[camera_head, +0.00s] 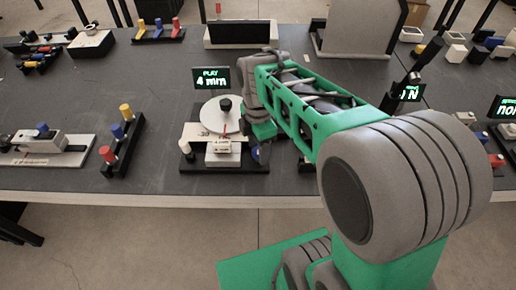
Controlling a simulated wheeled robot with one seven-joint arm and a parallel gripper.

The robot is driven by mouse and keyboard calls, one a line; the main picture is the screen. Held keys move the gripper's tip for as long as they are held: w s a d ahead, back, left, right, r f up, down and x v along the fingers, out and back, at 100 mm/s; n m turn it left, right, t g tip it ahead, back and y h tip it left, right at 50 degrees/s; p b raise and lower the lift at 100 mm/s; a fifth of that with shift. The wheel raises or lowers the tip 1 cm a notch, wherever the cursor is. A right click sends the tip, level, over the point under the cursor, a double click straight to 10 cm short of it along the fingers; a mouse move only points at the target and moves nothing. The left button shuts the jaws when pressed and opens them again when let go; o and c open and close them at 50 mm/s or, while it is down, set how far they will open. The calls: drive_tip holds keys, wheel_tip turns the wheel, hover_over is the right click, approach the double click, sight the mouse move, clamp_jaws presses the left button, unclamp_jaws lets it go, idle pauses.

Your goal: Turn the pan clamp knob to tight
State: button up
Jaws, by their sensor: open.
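A device with a pale round disc (220,114) stands on a pale and black base near the table's front edge. A black knob (225,104) stands on the disc, and a red line lies beside it. A pale block sits in front of the disc. A small dark sign (211,78) behind it reads "PLAY 4 mm". No label marks the pan clamp knob, so I cannot tell which part it is. My gripper (261,150) points down at the device's right side, open. Its fingers are small and partly hidden, and I cannot tell whether they touch anything.
My arm covers the table right of the device. A post rack with yellow, blue and red tops (122,135) and a pale fixture (40,146) stand to the left. A black-faced box (240,34) stands behind. Bare table lies between the rack and the device.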

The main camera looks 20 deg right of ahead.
drive_tip(key=shift+f, duration=0.2)
drive_tip(key=shift+c, duration=0.5)
clamp_jaws()
